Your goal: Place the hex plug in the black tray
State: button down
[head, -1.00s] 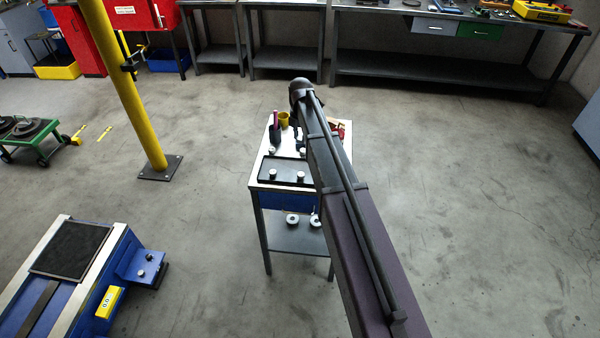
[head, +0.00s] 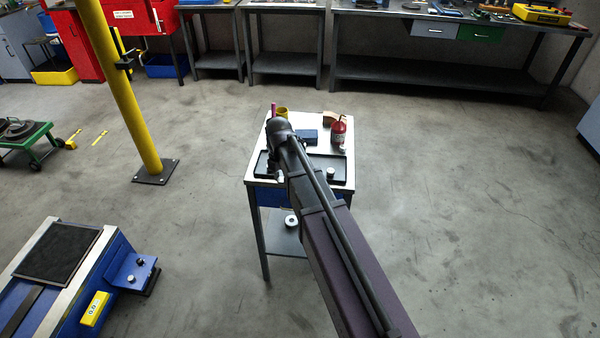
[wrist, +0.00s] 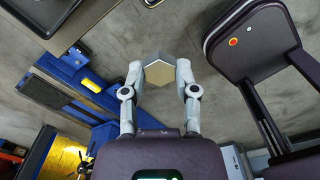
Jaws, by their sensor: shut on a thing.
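The hex plug (wrist: 159,71) is a grey six-sided piece with a tan face. In the wrist view my gripper (wrist: 159,76) is shut on it, one finger on each side. The black tray (head: 342,161) lies on the front half of the small metal table in the head view. My arm reaches over the left part of the tray and hides some of it. The plug cannot be made out in the head view, so its height above the tray is unclear. A round silver piece (head: 331,173) sits at the tray's right side.
On the table's back half stand a red bottle (head: 339,132), a yellow cup (head: 282,112) and a dark blue block (head: 308,136). A silver ring-shaped piece (head: 291,221) lies on the lower shelf. A blue machine (head: 62,270) stands at lower left, and a yellow post (head: 128,95) farther back.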

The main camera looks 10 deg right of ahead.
jog(key=shift+s+a+f, duration=0.1)
jog(key=shift+s, duration=0.05)
jog(key=w+d, duration=0.2)
jog(key=w, duration=0.1)
jog(key=w+d+f, duration=0.1)
jog(key=w+d, duration=0.2)
jog(key=w, duration=0.1)
jog(key=w+d+b, duration=0.1)
jog(key=w+d, duration=0.1)
jog(key=w, duration=0.2)
jog(key=shift+d+f, duration=0.15)
jog(key=shift+d, duration=0.25)
jog(key=shift+w+d, duration=0.1)
jog(key=shift+w, duration=0.1)
jog(key=shift+w+d+f, duration=0.1)
jog(key=shift+w+d, duration=0.5)
jog(key=shift+w, duration=0.25)
jog(key=shift+f+b, duration=0.95)
jog(key=shift+b, duration=0.25)
jog(key=shift+f+b, duration=0.8)
jog(key=shift+f, duration=0.05)
jog(key=shift+f, duration=0.15)
